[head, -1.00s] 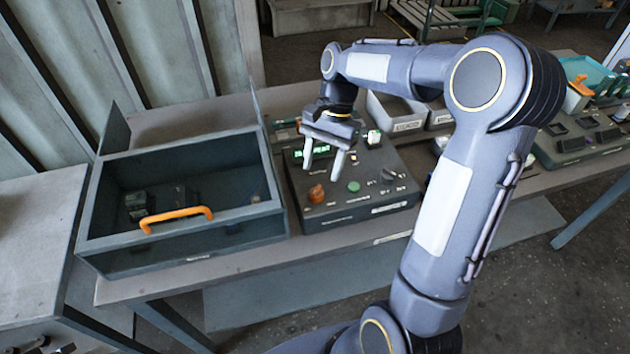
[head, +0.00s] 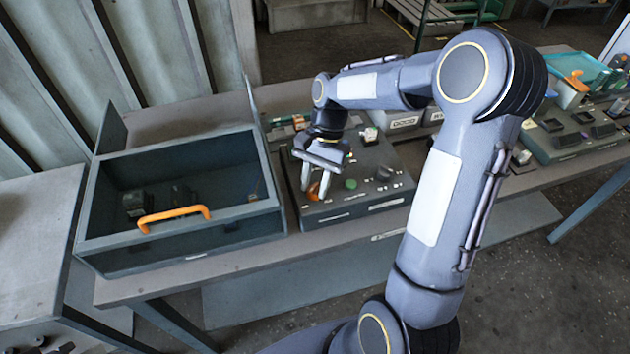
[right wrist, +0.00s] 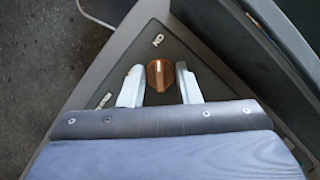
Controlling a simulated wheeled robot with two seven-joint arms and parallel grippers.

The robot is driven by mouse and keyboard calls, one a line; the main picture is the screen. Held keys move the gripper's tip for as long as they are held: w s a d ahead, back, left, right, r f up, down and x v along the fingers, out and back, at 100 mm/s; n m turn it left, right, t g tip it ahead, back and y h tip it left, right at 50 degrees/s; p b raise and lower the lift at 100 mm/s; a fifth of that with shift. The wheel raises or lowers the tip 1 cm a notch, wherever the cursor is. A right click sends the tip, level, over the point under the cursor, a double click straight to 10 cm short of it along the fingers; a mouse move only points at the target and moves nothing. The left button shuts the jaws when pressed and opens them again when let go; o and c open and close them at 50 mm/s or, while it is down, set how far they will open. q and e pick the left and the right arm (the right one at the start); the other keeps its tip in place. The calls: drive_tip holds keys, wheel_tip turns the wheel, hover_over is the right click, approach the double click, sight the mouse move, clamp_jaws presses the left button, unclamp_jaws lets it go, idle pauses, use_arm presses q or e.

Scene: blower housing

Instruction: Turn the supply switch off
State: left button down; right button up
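The orange rotary knob (head: 315,190) sits at the front left corner of the dark control box (head: 350,208). In the right wrist view the knob (right wrist: 160,75) lies between the two light fingers, with a visible gap on each side and a label reading "ON" beyond it. My right gripper (head: 317,192) is open, its fingers pointing down over the knob. In the right wrist view the right gripper (right wrist: 160,90) straddles the knob without visible contact. A green button (head: 351,184) and a dark dial (head: 384,173) are on the same panel. My left gripper is not in view.
An open dark bin (head: 180,235) with an orange handle (head: 175,215) stands close on the left of the control box. Grey labelled trays (head: 405,120) are behind it. Another control box (head: 570,140) sits farther right on the bench.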

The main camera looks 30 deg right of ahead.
drive_tip(key=shift+c, duration=0.5)
drive_tip(key=shift+n, duration=0.4)
drive_tip(key=n+g+h+p, duration=0.1)
drive_tip(key=n, duration=0.1)
drive_tip(key=shift+a+r+n+p, duration=0.1)
drive_tip(key=shift+n+p, duration=0.2)
drive_tip(key=shift+n, duration=0.1)
drive_tip(key=n, duration=0.2)
drive_tip(key=n+g+h+p, duration=0.1)
drive_tip(key=n, duration=0.1)
drive_tip(key=shift+w+a+n+h, duration=0.1)
drive_tip(key=shift+w+n+h, duration=0.05)
drive_tip(key=shift+n+h, duration=0.15)
drive_tip(key=n+h, duration=0.1)
drive_tip(key=n, duration=0.3)
drive_tip(key=shift+a+n+h, duration=0.1)
drive_tip(key=shift+n+h, duration=0.2)
drive_tip(key=shift+h, duration=0.1)
drive_tip(key=n+h, duration=0.1)
drive_tip(key=n, duration=0.3)
drive_tip(key=shift+a+n+t+h, duration=0.1)
drive_tip(key=shift+n+t+h, duration=0.2)
drive_tip(key=shift+n+h, duration=0.1)
drive_tip(key=o, duration=1)
drive_tip(key=shift+c, duration=0.2)
